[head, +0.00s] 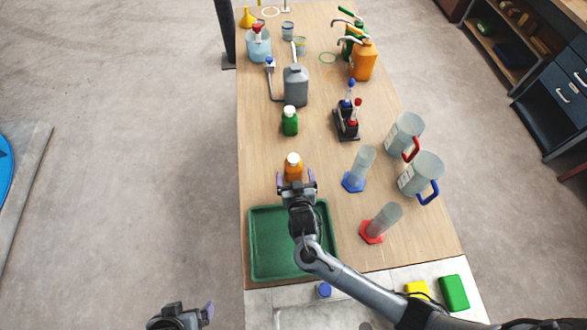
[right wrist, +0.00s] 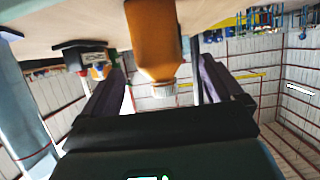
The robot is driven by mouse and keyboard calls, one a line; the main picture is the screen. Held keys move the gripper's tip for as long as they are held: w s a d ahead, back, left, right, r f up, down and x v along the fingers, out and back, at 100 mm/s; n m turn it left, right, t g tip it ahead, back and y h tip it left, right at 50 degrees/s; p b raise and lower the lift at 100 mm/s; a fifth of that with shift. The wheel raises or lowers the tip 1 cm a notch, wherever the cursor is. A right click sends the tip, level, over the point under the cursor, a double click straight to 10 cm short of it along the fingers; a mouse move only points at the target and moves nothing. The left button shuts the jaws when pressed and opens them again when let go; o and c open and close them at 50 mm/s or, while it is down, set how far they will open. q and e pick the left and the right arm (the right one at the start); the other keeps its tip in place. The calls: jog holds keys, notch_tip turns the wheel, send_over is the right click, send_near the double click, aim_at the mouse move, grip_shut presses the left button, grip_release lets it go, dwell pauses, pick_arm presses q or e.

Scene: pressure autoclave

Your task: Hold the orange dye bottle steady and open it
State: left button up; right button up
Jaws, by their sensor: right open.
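The orange dye bottle (head: 293,169) with a white cap (head: 293,158) stands upright on the table just beyond the green tray. My right gripper (head: 296,181) is open, with its fingers pointing at the bottle from the near side. In the right wrist view, which looks upside down, the bottle (right wrist: 156,40) and its ribbed white cap (right wrist: 163,88) show between the two spread purple fingers (right wrist: 155,90). I cannot tell whether either finger touches it. My left gripper (head: 183,316) is at the bottom edge, away from the table; its jaws do not show clearly.
The green tray (head: 262,270) lies under my right arm. A green bottle (head: 290,121) stands beyond the orange one. Measuring cylinders (head: 362,162) and jugs (head: 419,177) stand to the right. The table left of the bottle is clear.

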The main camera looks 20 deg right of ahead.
aim_at(294, 167)
jog(key=shift+f+x, duration=0.15)
jog(key=shift+x, duration=1.4)
jog(key=shift+f+x, duration=0.15)
jog(key=shift+x, duration=1.4)
jog(key=shift+s, duration=0.15)
jog(key=shift+c, duration=0.4)
jog(key=c, duration=1.2)
